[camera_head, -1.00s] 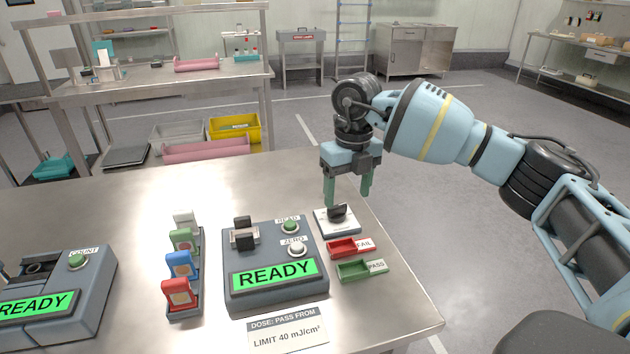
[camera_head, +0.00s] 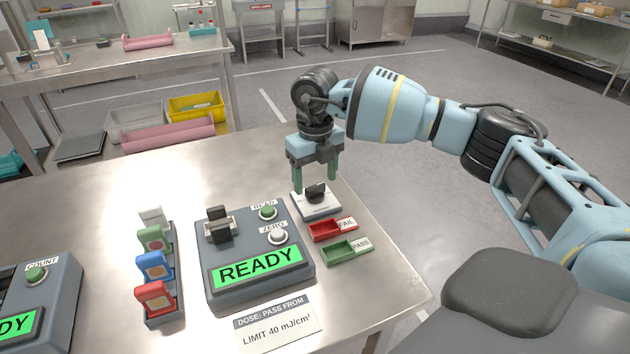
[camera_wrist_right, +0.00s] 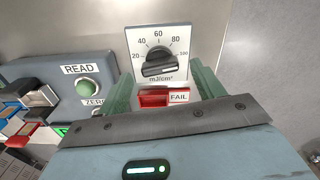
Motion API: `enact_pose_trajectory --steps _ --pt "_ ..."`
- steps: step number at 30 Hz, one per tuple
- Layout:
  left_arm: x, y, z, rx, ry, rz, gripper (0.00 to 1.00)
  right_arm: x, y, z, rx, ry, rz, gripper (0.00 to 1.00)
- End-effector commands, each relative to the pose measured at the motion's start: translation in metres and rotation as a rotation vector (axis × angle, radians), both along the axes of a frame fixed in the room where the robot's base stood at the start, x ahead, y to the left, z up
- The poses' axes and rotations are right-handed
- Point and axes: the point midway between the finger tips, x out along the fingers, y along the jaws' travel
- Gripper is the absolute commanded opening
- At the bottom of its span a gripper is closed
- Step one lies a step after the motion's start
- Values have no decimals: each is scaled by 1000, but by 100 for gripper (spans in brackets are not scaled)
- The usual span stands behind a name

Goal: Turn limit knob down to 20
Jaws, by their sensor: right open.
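The limit knob (camera_head: 316,193) is a black bar handle on a white dial plate (camera_head: 318,208) at the table's right edge. In the right wrist view the knob (camera_wrist_right: 163,63) sits below a scale marked 20 to 100 with mJ/cm² under it. Its bar lies nearly level, right end slightly higher; I cannot tell which end is the pointer. My right gripper (camera_head: 315,183) points down over the plate, open, its green fingers apart on either side of the knob. I cannot tell whether they touch it. My left gripper is out of view.
A grey READY meter (camera_head: 257,266) with READ and ZERO buttons stands left of the dial. A red FAIL tray (camera_head: 318,232) and a green PASS tray (camera_head: 340,251) lie in front of it. A rack of coloured pieces (camera_head: 164,318) and a LIMIT 40 card (camera_head: 278,326) are nearby.

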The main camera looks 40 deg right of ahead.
Motion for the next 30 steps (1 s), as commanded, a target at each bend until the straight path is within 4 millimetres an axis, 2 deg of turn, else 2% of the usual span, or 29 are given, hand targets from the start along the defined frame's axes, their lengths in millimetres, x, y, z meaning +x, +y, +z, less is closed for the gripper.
enact_pose_trajectory --steps 6,14,25,30 --pt "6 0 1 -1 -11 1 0 0 0 -16 0 0 0 67" --pt "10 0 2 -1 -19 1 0 0 0 -17 0 -1 0 67" --pt "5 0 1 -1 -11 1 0 0 0 -16 0 -1 0 23" --pt "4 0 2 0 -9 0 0 0 0 -16 0 -1 8 23"
